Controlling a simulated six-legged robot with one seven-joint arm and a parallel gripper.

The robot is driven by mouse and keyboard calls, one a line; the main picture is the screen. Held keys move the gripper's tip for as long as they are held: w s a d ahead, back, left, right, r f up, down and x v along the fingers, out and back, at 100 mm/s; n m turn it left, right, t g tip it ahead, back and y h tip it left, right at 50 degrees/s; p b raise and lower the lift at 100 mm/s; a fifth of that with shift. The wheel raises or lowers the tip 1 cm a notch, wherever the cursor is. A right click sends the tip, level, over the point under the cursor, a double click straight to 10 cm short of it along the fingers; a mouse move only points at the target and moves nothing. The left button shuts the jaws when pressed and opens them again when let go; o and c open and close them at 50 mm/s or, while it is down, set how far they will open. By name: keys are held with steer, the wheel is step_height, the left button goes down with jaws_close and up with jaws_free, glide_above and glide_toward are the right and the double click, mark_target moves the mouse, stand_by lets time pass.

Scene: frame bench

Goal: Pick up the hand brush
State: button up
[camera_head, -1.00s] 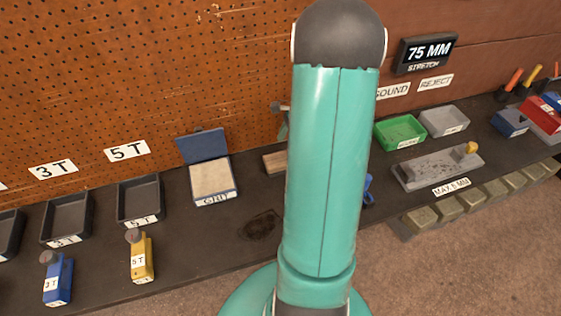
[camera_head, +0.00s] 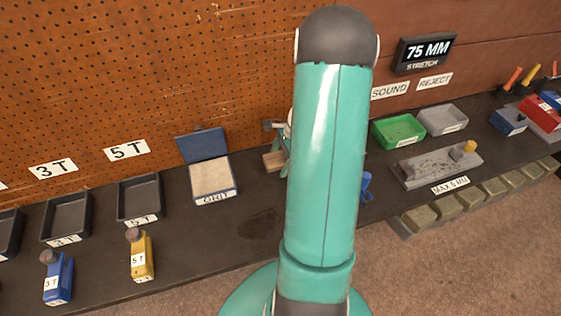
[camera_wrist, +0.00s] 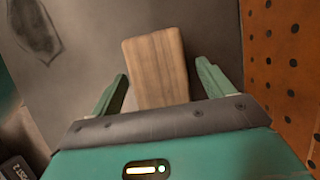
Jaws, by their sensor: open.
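The hand brush appears as a pale wooden block (camera_wrist: 157,66) in the wrist view, lying on the dark bench; no bristles show. It lies between the two green fingers of my gripper (camera_wrist: 162,70), which are open on either side of it, with a visible gap at least on the right. In the head view the block (camera_head: 273,161) shows at the back of the bench, partly hidden by my arm. Only a bit of my gripper shows there, beside the block.
The pegboard wall (camera_wrist: 285,60) stands close on the right in the wrist view. In the head view, an open blue-lidded grit box (camera_head: 212,180) is left of the block. A green tray (camera_head: 398,130) and a blue object (camera_head: 366,186) are right of my arm.

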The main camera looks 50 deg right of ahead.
mark_target(276, 160)
steer(key=shift+f, duration=0.2)
steer(key=shift+c, duration=0.4)
steer(key=c, duration=1.1)
steer(key=shift+o, duration=0.2)
steer(key=shift+r, duration=0.15)
steer(key=shift+r, duration=0.3)
steer(key=r, duration=0.3)
steer(key=shift+s+a+r, duration=0.25)
steer(key=shift+r, duration=0.15)
steer(key=s+a+r, duration=0.8)
steer(key=s+a, duration=0.1)
steer(key=shift+s+r, duration=0.3)
steer(key=shift+r, duration=0.1)
